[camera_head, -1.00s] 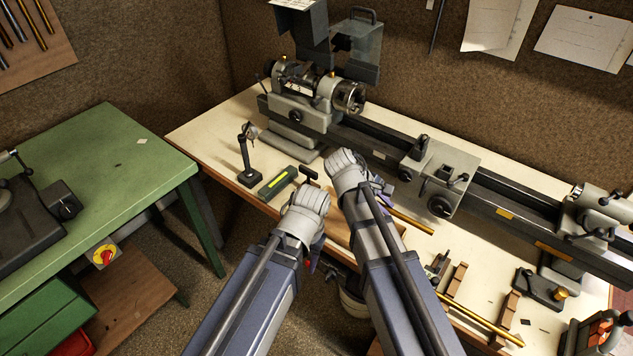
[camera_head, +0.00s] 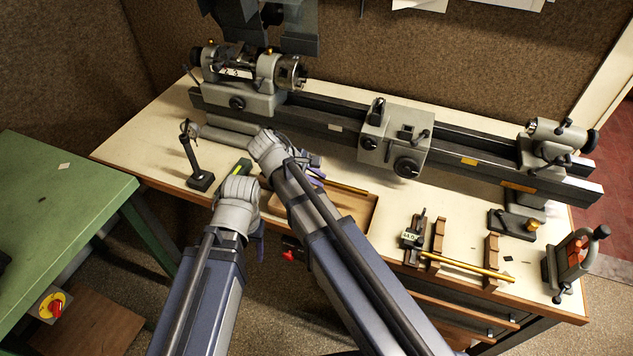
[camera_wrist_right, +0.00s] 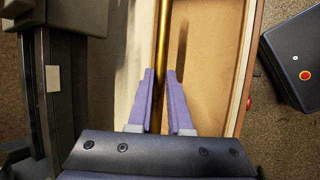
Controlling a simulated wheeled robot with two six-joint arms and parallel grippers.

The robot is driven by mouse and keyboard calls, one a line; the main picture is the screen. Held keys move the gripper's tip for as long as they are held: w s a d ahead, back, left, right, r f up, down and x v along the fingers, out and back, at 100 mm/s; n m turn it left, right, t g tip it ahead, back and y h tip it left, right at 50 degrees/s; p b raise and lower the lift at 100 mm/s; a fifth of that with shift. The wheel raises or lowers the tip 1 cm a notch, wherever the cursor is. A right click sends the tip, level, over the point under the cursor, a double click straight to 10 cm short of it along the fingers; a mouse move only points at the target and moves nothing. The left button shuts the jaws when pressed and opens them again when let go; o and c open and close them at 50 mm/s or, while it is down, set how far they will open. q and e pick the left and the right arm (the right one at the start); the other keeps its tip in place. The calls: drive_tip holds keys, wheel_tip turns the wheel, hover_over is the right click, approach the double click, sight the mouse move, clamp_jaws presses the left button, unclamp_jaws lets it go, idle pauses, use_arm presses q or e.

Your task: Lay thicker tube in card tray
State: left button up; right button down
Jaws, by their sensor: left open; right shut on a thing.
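A brass tube (camera_head: 342,184) is in my right gripper (camera_head: 316,172). In the right wrist view the purple fingers (camera_wrist_right: 160,75) are shut on the tube (camera_wrist_right: 163,40), which runs lengthwise between them. The shallow card tray (camera_head: 366,218) lies under the tube on the bench front; its tan floor and rim also show in the right wrist view (camera_wrist_right: 235,62). A dark shadow on the tray floor beside the tube suggests the tube is above it. My left gripper (camera_head: 260,240) is open and empty at the bench's front edge. Its fingers are partly hidden by its wrist.
A second brass tube (camera_head: 465,267) rests across wooden blocks (camera_head: 491,262) beside a gauge (camera_head: 413,238). The lathe (camera_head: 394,140) spans the back of the bench. A small stand (camera_head: 199,178) is at left. A green table (camera_head: 60,190) stands further left.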

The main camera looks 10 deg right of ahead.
wheel_tip(320, 180, down, 7)
drive_tip(key=b, duration=0.7)
drive_tip(key=shift+f+b, duration=0.2)
drive_tip(key=shift+b, duration=0.1)
drive_tip(key=shift+f+b, duration=0.55)
idle(0.5)
drive_tip(key=c, duration=0.8)
unclamp_jaws()
drive_tip(key=shift+s, duration=0.1)
drive_tip(key=shift+c, duration=0.2)
drive_tip(key=shift+o, duration=0.4)
drive_tip(key=shift+c, duration=1.4)
drive_tip(key=shift+o, duration=1.3)
drive_tip(key=shift+s, duration=0.1)
